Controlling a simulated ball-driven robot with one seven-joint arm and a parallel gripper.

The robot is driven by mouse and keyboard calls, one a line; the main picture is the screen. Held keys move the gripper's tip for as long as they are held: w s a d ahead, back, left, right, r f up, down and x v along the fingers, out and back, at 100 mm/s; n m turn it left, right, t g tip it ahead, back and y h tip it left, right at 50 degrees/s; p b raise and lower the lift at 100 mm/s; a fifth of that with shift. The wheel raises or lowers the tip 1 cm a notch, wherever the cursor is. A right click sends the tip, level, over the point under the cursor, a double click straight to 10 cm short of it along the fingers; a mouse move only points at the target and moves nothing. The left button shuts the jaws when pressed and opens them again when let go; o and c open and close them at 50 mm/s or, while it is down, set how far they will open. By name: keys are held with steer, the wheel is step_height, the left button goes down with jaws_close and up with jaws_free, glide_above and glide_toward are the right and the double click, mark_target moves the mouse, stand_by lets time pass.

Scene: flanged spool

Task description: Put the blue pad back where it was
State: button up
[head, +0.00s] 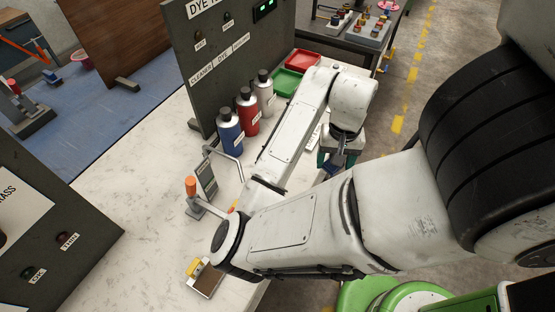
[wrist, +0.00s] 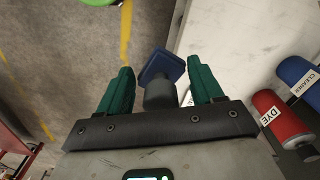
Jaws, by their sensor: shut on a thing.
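The blue pad (wrist: 163,67) is a square blue face on a dark grey round stem, seen in the wrist view between the green fingers of my gripper (wrist: 160,65). My gripper is shut on it, with the fingers either side of the stem. In the head view my gripper (head: 337,158) is beyond my forearm, near the right edge of the table, and the pad is mostly hidden there. In the wrist view the pad shows against the floor beside the table edge. I cannot tell its height.
Blue (head: 229,131), red (head: 247,112) and grey (head: 265,94) bottles stand before a dark panel (head: 215,75). A red tray (head: 304,58) and green tray (head: 287,83) lie behind. An orange-handled clamp (head: 191,187) stands nearer. The pale table (head: 120,180) is clear at left.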

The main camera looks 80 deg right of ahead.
steer(key=w+d+f+b, duration=0.1)
steer(key=w+f, duration=0.2)
steer(key=w, duration=0.1)
steer(key=w+d+f+b, duration=0.1)
steer(key=w+d+f, duration=0.1)
steer(key=w+f, duration=0.1)
steer(key=w+d+f+b, duration=0.2)
steer(key=w, duration=0.2)
steer(key=shift+w+f, duration=0.3)
steer(key=shift+f, duration=0.1)
steer(key=shift+w+f, duration=0.15)
steer(key=shift+f, duration=0.1)
steer(key=shift+w+d+f, duration=0.1)
steer(key=shift+w+f, duration=0.05)
steer(key=shift+f, duration=0.75)
steer(key=shift+w+d+f, duration=0.1)
steer(key=shift+w+f, duration=0.05)
steer(key=shift+f, duration=0.75)
steer(key=shift+f, duration=0.1)
steer(key=o, duration=1)
